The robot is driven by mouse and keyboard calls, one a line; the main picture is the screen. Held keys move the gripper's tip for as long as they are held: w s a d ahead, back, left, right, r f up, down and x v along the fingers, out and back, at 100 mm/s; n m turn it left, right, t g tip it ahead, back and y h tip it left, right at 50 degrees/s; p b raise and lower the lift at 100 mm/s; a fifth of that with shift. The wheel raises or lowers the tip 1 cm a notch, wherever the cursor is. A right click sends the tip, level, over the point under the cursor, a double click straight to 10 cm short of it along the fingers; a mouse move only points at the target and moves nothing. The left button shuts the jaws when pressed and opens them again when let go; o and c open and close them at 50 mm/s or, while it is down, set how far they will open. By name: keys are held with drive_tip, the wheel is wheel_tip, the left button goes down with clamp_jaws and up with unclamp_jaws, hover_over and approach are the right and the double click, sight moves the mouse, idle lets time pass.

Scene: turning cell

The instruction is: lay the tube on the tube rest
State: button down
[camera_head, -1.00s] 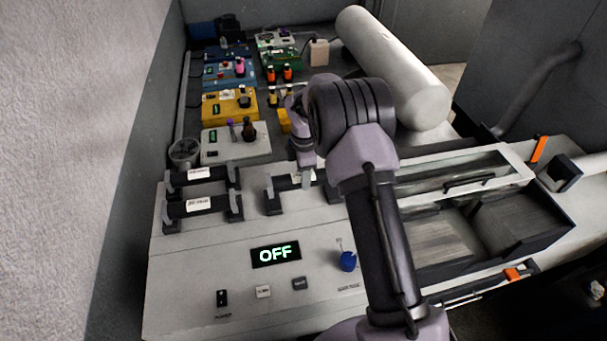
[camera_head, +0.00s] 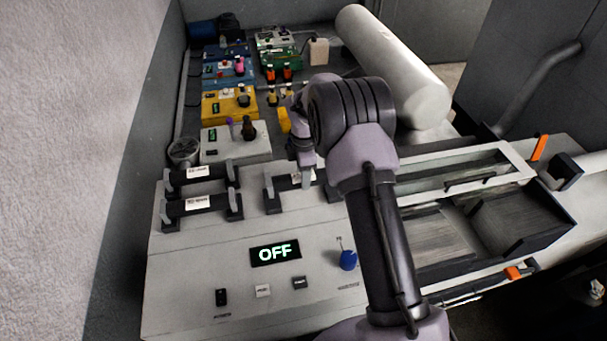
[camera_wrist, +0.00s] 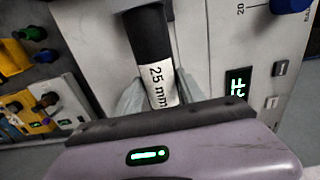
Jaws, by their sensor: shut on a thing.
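My gripper (camera_head: 305,179) is shut on a black tube with a white "25 mm" label, at the back of the grey machine top. In the wrist view the tube (camera_wrist: 149,42) runs between my two pale fingers (camera_wrist: 160,98), label facing the camera. In the head view a little of the tube (camera_head: 286,182) shows beside a black upright holder (camera_head: 271,198); a second upright stands partly behind my arm. My arm hides the tube's right end. I cannot tell whether the tube touches these uprights. It looks level.
Two other labelled black tubes (camera_head: 198,173) (camera_head: 199,204) lie in black holders at left. The control panel has an OFF display (camera_head: 275,254) and a blue knob (camera_head: 347,260). Coloured boxes (camera_head: 230,104) stand behind; a large grey cylinder (camera_head: 392,65) lies at the back. The panel front is mostly clear.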

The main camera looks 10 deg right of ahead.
drive_tip(key=shift+f+b, duration=0.4)
drive_tip(key=shift+f, duration=0.1)
idle(1.2)
drive_tip(key=shift+f+b, duration=0.3)
drive_tip(key=shift+f, duration=0.05)
drive_tip(key=shift+f, duration=0.35)
drive_tip(key=shift+f+b, duration=0.35)
drive_tip(key=shift+b, duration=0.15)
drive_tip(key=shift+f, duration=0.15)
idle(0.5)
drive_tip(key=c, duration=0.6)
unclamp_jaws()
